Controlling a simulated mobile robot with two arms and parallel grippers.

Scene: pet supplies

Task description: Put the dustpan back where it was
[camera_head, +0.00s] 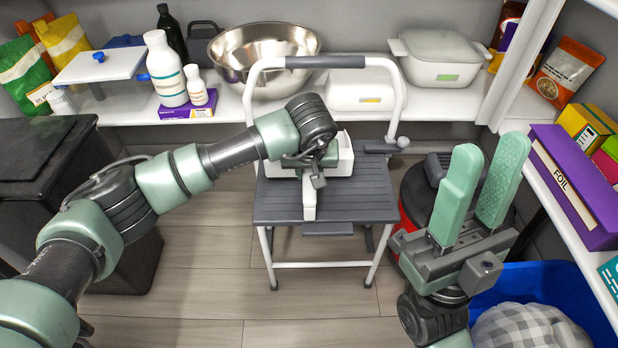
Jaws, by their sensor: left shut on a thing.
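The white dustpan (345,157) is at the grey step stool (350,200), with its pan toward the back and its pale handle pointing to the front. My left gripper (312,170) reaches in from the left and is shut on the dustpan. My wrist hides part of the pan, and I cannot tell whether it touches the step. My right gripper (482,192) is raised at the right, its two green fingers apart with nothing between them.
A shelf behind the stool holds a steel bowl (240,60), white bottles (166,70) and a lidded white box (438,55). A dark bin (125,255) stands left. A blue tub (560,285) with checked cloth is at lower right. Wooden floor (205,265) is clear in front.

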